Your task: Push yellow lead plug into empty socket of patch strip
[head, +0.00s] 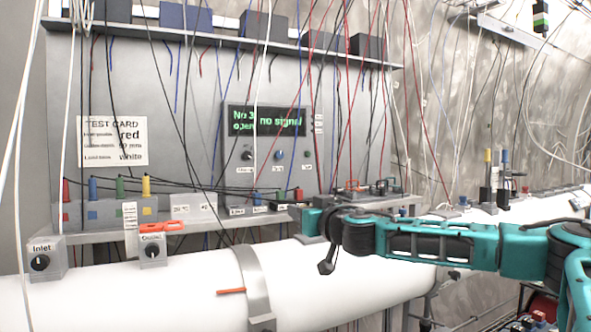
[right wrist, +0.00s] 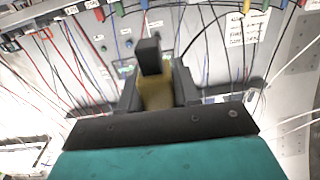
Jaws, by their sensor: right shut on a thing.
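The patch strip (head: 270,210) sits on the shelf below the display, with blue (head: 257,198), green (head: 279,196) and red (head: 298,195) plugs in a row. The place left of the blue plug shows no upright plug; its socket hole is too small to make out. My right gripper (right wrist: 157,92) is shut on the yellow lead plug (right wrist: 156,94), with a dark piece standing up at its far end. In the head view my right gripper (head: 310,222) is just right of and below the strip; the held plug is hidden there. My left gripper is out of view.
A box with red, blue, green and yellow plugs (head: 146,186) stands at left. Thin cables hang across the panel. A display (head: 264,120) glows green above the strip. A white pipe (head: 180,290) runs below the shelf, with Inlet (head: 42,260) and another knob box (head: 152,250).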

